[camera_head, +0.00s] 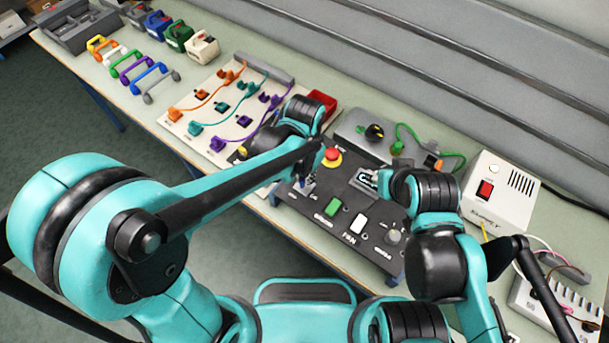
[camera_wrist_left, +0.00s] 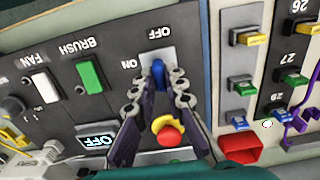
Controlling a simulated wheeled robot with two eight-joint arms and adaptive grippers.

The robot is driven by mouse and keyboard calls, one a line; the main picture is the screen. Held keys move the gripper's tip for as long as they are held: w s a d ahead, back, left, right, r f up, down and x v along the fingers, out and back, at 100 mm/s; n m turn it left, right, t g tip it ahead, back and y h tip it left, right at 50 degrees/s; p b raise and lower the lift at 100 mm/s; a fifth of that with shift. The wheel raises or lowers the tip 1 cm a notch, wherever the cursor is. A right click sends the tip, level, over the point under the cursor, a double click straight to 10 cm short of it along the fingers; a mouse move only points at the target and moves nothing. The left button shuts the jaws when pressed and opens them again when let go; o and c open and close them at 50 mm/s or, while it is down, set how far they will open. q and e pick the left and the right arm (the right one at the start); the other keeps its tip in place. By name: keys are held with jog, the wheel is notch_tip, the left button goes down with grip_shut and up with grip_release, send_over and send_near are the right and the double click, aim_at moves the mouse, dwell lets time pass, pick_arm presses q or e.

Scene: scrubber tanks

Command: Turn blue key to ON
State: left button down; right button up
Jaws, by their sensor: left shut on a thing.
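The blue key (camera_wrist_left: 158,70) stands in a light switch plate (camera_wrist_left: 155,55) marked OFF and ON on the dark control panel (camera_head: 335,190). My left gripper (camera_wrist_left: 157,83) is shut on the key, one finger on each side. In the head view my left gripper (camera_head: 305,182) is over the panel's left part and hides most of the key. The display (camera_wrist_left: 95,140) on the panel reads OFF. My right gripper (camera_head: 385,181) is beside the display in the head view; its fingers are too small and covered to judge.
A red button on a yellow collar (camera_head: 332,157) stands close to the left gripper. Green (camera_head: 333,206) and white (camera_head: 357,222) switches sit along the panel's front. A red bin (camera_head: 321,103) and a cable board (camera_head: 220,100) lie to the left, a white supply box (camera_head: 500,190) to the right.

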pick_arm(q)
jog(key=shift+m, duration=0.4)
jog(key=m, duration=0.5)
jog(key=shift+m, duration=0.3)
jog(key=m, duration=0.5)
jog(key=shift+m, duration=0.4)
jog(key=c, duration=1.6)
grip_release()
jog(key=shift+o, duration=0.2)
jog(key=shift+r, duration=0.1)
notch_tip(320, 180, up, 12)
